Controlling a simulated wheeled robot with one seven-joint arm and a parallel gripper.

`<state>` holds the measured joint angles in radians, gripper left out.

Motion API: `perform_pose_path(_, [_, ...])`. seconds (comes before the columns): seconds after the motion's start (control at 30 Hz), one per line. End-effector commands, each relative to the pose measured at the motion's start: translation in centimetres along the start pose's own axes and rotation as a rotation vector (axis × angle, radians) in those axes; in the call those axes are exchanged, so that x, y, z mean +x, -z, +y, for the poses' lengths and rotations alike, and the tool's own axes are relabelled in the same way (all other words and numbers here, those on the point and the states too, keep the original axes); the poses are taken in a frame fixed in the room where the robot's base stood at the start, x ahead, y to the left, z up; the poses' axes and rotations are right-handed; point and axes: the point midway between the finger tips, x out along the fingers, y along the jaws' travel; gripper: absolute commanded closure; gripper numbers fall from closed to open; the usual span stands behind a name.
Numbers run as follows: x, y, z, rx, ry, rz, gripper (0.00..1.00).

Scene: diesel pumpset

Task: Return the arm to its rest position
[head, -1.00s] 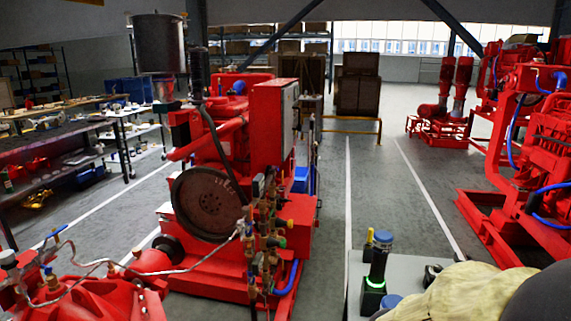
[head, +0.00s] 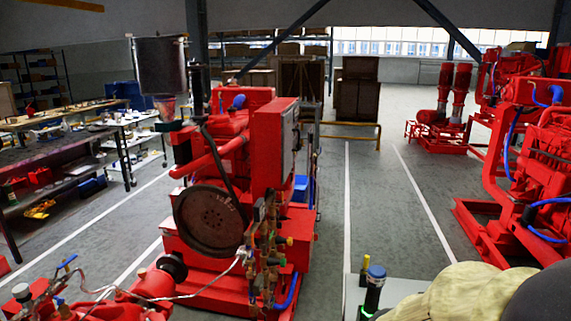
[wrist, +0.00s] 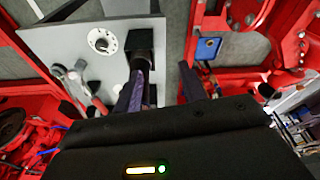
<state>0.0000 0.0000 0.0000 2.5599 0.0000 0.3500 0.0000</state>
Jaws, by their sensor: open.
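My gripper (wrist: 163,82) shows in the wrist view with two dark fingers apart and nothing between them. Its dark body, with a lit orange bar and a green light, fills the bottom of that view. I cannot make out my gripper in the head view, and no full arm pose shows there.
A red diesel pumpset (head: 225,160) with a dark flywheel (head: 212,215) stands centre left. Another red machine (head: 540,160) stands at right. Workbenches (head: 60,150) line the left. A black blue-capped cylinder (head: 374,290) is near front. Open grey floor lies between white lines.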

Motion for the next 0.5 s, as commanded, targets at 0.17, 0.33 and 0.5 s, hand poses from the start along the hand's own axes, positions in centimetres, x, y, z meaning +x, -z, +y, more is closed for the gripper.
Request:
perform_pose_path(0.17, [-4.7, 1.1, 0.0, 0.000, 0.000, 0.000, 0.59])
perform_pose_path(0.33, [-5.4, 1.3, 0.0, 0.000, 0.000, 0.000, 0.59])
perform_pose_path(0.5, [-5.1, 1.2, 0.0, 0.000, 0.000, 0.000, 0.59])
